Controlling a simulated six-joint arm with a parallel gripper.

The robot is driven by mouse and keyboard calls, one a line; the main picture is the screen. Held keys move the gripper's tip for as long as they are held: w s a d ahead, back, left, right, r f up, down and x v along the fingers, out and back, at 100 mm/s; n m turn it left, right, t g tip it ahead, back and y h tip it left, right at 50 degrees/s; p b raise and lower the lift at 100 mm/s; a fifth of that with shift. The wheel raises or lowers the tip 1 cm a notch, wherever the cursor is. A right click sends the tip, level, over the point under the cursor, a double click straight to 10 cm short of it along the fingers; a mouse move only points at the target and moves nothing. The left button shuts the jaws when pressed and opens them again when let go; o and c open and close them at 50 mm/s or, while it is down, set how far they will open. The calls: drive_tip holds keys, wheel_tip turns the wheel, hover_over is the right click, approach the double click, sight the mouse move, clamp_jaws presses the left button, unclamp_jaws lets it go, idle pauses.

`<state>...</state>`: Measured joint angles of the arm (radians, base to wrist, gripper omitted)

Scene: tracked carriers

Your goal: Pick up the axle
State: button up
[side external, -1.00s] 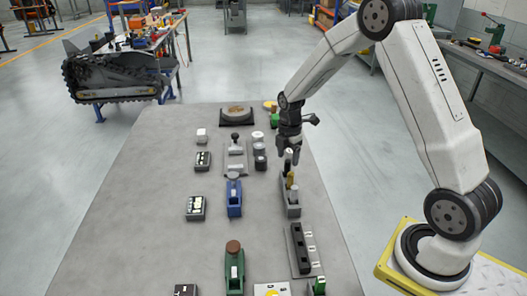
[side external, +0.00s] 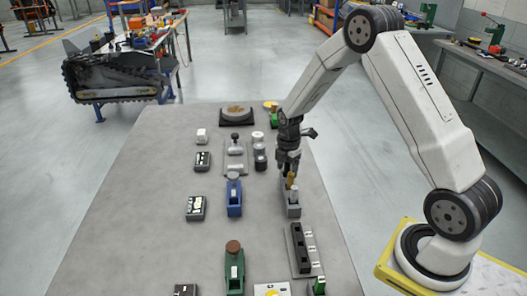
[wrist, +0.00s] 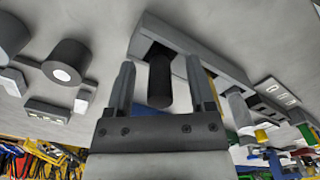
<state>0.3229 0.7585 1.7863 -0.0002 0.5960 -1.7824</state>
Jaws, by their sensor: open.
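My gripper (side external: 288,170) is low over the far end of a grey holder block (side external: 293,210). Its open jaws point down. In the wrist view the two fingers of my gripper (wrist: 159,68) stand on either side of a dark cylinder (wrist: 160,85), likely the axle, with visible gaps on both sides. The dark cylinder sits upright in a slot of the grey holder block (wrist: 207,62). In the side view it is hidden by the gripper.
A black slotted rack (side external: 301,248) lies nearer on the same side. A blue holder (side external: 234,198) and a green holder (side external: 234,272) stand to the left. Dark and silver cylinders (side external: 259,155) stand left of the gripper.

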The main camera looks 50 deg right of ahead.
clamp_jaws()
drive_tip(key=shift+r, duration=0.2)
drive_tip(key=shift+r, duration=0.55)
drive_tip(key=s+a+r, duration=0.3)
drive_tip(key=s+r, duration=0.8)
drive_tip(key=s, duration=0.2)
drive_tip(key=shift+s+a+r, duration=0.25)
drive_tip(key=shift+a+r, duration=0.05)
idle(0.5)
